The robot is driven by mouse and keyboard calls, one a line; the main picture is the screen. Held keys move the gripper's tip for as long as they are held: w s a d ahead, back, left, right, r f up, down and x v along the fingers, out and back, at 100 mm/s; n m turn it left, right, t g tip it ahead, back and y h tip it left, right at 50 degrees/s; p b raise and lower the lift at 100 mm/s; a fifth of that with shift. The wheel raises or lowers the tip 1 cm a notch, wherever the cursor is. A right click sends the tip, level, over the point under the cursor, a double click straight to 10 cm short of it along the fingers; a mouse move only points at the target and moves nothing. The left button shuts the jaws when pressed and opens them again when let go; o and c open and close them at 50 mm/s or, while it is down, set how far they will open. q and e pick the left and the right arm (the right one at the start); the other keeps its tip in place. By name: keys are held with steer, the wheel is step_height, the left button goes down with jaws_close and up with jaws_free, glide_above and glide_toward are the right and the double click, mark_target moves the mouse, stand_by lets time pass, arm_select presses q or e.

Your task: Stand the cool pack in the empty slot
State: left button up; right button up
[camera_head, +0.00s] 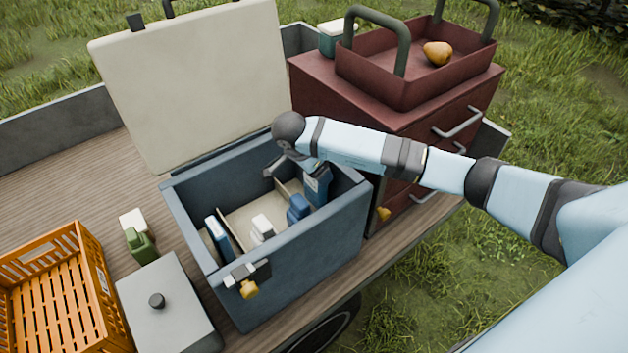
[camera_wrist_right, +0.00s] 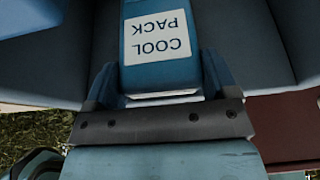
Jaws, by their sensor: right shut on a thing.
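The blue cool pack (camera_wrist_right: 158,62) with a white label sits between the two fingers of my right gripper (camera_wrist_right: 160,78) in the right wrist view, and the fingers are shut on it. In the head view the pack (camera_head: 317,188) is upright at the right end of the open blue cool box (camera_head: 300,262), partly below the rim. My right gripper (camera_head: 298,168) is over that end of the box. A divider is beside the pack; whether the pack touches the slot floor is hidden. Another blue pack with a white label (camera_head: 219,240) stands at the left end. My left gripper is not in view.
The cream lid (camera_head: 195,80) stands open behind the box. White cartons (camera_head: 262,226) and a blue bottle (camera_head: 297,208) are in the middle compartment. A dark red drawer cabinet (camera_head: 330,85) stands close on the right; an orange crate (camera_head: 100,290) and grey box (camera_head: 165,310) are left.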

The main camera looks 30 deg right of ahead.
mark_target(314, 181)
step_height(314, 181, down, 5)
steer(key=shift+r, duration=0.2)
steer(key=shift+f, duration=0.15)
steer(key=o, duration=1.4)
steer(key=shift+o, duration=0.2)
steer(key=shift+r, duration=0.25)
steer(key=v, duration=1.1)
steer(key=shift+a+r+b, duration=0.15)
steer(key=shift+r+b, duration=0.25)
